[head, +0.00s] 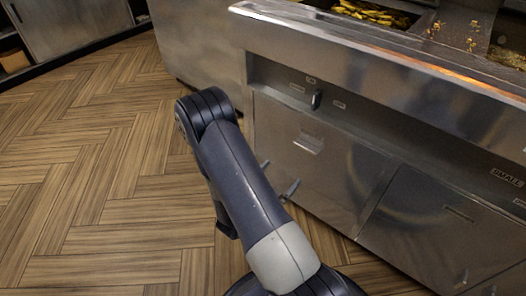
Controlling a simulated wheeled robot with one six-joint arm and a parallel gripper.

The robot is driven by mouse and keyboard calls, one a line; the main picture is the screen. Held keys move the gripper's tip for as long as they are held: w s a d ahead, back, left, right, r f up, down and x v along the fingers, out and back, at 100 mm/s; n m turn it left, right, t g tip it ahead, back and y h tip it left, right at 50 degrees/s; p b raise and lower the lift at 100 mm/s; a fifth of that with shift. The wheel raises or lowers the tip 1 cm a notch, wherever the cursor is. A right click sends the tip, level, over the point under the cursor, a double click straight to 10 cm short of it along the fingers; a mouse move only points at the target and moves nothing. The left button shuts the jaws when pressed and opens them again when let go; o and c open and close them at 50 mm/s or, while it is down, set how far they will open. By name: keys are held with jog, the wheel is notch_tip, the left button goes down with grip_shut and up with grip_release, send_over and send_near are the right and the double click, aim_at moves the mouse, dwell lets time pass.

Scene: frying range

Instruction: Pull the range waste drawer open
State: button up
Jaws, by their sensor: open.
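The range (330,40) is a stainless steel unit on the right. In its lower front is a flat steel panel (335,170) with a small plate (308,143), too small to read; it looks like a closed drawer front. A similar panel (440,220) lies to its right. I cannot tell for sure which one is the waste drawer. My gripper (278,176) shows as two grey fingertips past the right side of my forearm. They are apart, with nothing seen between them, close in front of the left panel's lower part. My forearm hides the rest of the gripper.
A small dark knob or lever (316,100) sits on the recessed strip above the panels. Fried food (370,12) lies in the range top. The wood-pattern floor (90,170) is clear to the left. A steel cabinet (75,25) stands at the far left.

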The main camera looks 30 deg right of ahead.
aim_at(305, 149)
jog(key=shift+d, duration=0.1)
jog(key=b+x, duration=0.1)
jog(key=x, duration=1.2)
jog(key=shift+w+d+b, duration=0.15)
jog(key=shift+d+b, duration=0.1)
jog(key=shift+b, duration=0.1)
jog(key=shift+a, duration=0.15)
